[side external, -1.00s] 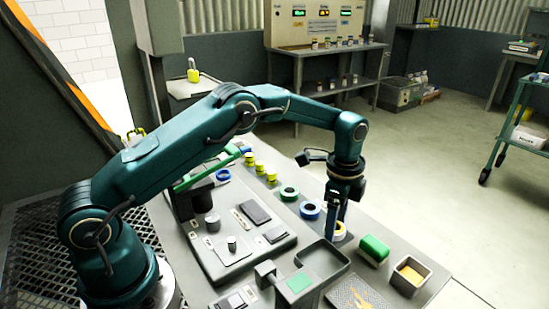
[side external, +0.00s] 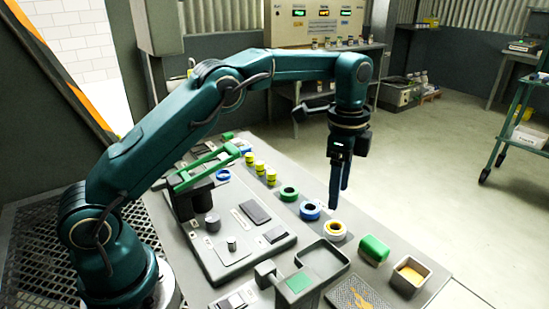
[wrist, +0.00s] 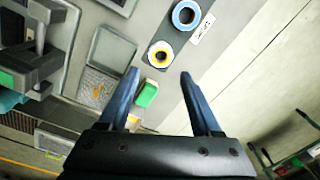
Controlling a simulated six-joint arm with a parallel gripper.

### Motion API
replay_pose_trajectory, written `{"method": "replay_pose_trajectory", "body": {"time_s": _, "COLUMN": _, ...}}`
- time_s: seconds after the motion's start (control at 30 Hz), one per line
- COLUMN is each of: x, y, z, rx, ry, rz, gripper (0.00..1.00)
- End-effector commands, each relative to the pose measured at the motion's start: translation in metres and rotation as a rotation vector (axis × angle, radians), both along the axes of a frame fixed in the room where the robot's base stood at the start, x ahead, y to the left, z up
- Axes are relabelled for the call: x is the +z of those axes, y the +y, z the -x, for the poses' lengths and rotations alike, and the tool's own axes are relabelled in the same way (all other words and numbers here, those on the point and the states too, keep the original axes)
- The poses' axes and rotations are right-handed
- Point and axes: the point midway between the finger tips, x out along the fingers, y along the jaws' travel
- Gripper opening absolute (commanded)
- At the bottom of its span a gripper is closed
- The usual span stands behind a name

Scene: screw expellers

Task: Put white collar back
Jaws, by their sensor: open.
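The white collar (side external: 335,230) is a white ring with a yellow inner band. It lies flat on the grey bench strip, in line with the blue and green rings. My gripper (side external: 337,200) hangs above it, pointing down, open and empty. In the wrist view the white collar (wrist: 160,54) lies just beyond the fingertips of my gripper (wrist: 159,75), with nothing between the blue fingers touching it.
A blue ring (side external: 310,210) and a green ring (side external: 289,193) lie behind the collar. A green block (side external: 374,249) and a metal bin (side external: 425,287) stand in front. A grey tray (side external: 308,264) is to the left.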

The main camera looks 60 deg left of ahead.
Motion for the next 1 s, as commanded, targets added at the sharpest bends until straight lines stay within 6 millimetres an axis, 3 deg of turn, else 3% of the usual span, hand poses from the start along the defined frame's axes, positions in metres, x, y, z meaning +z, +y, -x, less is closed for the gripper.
{"method": "replay_pose_trajectory", "body": {"time_s": 0.2, "x": 0.055, "y": 0.008, "z": 0.033, "rx": 0.226, "ry": -0.100, "rz": 0.022, "gripper": 0.65}}
{"method": "replay_pose_trajectory", "body": {"time_s": 0.5, "x": 0.095, "y": 0.017, "z": 0.105, "rx": 0.564, "ry": -0.236, "rz": 0.092, "gripper": 0.65}}
{"method": "replay_pose_trajectory", "body": {"time_s": 0.67, "x": 0.097, "y": 0.021, "z": 0.149, "rx": 0.742, "ry": -0.304, "rz": 0.146, "gripper": 0.65}}
{"method": "replay_pose_trajectory", "body": {"time_s": 0.8, "x": 0.087, "y": 0.023, "z": 0.185, "rx": 0.890, "ry": -0.356, "rz": 0.200, "gripper": 0.65}}
{"method": "replay_pose_trajectory", "body": {"time_s": 1.0, "x": 0.067, "y": 0.025, "z": 0.216, "rx": 1.037, "ry": -0.404, "rz": 0.264, "gripper": 0.65}}
